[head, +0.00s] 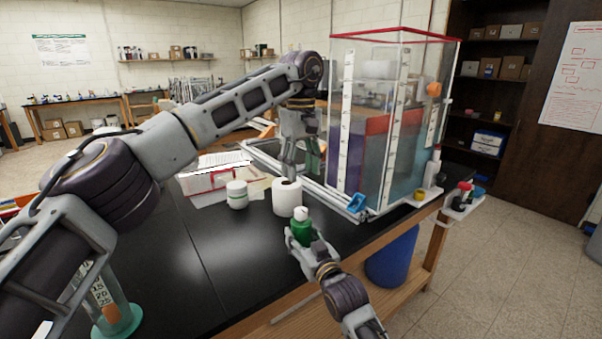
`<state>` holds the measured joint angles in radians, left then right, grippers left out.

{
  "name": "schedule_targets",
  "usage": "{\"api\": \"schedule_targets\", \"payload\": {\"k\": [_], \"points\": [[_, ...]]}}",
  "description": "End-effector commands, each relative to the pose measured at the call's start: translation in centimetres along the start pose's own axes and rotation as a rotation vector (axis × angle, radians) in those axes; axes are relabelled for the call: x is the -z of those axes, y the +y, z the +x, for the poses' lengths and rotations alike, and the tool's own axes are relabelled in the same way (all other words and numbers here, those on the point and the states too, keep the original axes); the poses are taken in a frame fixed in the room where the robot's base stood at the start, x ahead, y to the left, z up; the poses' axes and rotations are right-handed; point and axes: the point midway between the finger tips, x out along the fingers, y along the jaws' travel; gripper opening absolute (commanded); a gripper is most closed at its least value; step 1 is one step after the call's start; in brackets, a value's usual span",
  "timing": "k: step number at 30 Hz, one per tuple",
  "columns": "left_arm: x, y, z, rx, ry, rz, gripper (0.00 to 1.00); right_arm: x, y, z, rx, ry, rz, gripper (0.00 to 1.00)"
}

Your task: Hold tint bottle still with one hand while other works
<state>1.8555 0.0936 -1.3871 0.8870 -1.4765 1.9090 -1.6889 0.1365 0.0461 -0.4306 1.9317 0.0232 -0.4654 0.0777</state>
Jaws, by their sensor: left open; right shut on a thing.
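The tint bottle (301,229), green with a white cap, stands upright near the front edge of the black bench. My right gripper (302,240) is shut on it from the front, low on its body. My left gripper (300,170) is open and empty, pointing down above and behind a white paper roll, apart from the bottle. The lower part of the bottle is partly hidden by my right gripper.
A white paper roll (287,197) stands just behind the bottle, and a white jar (237,194) is to its left. A clear tank (385,130) with coloured liquid stands at right.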

Motion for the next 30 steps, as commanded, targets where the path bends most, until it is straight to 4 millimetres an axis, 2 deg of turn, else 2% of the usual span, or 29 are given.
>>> {"api": "schedule_targets", "payload": {"k": [10, 11, 16, 30], "points": [[-0.02, 0.0, 0.02, 0.0, 0.0, 0.001, 0.53, -0.04, 0.0, 0.0, 0.0, -0.001, 0.0, 0.22], [-0.02, 0.0, 0.02, 0.0, 0.0, 0.001, 0.53, -0.04, 0.0, 0.0, 0.0, -0.001, 0.0, 0.53], [-0.02, 0.0, 0.03, 0.0, 0.0, 0.001, 0.53, -0.03, 0.0, 0.0, 0.0, 0.0, 0.0, 0.75], [-0.01, 0.0, 0.03, 0.0, 0.0, 0.001, 0.53, -0.01, 0.01, -0.25, 0.0, 0.0, 0.0, 0.75]]}}
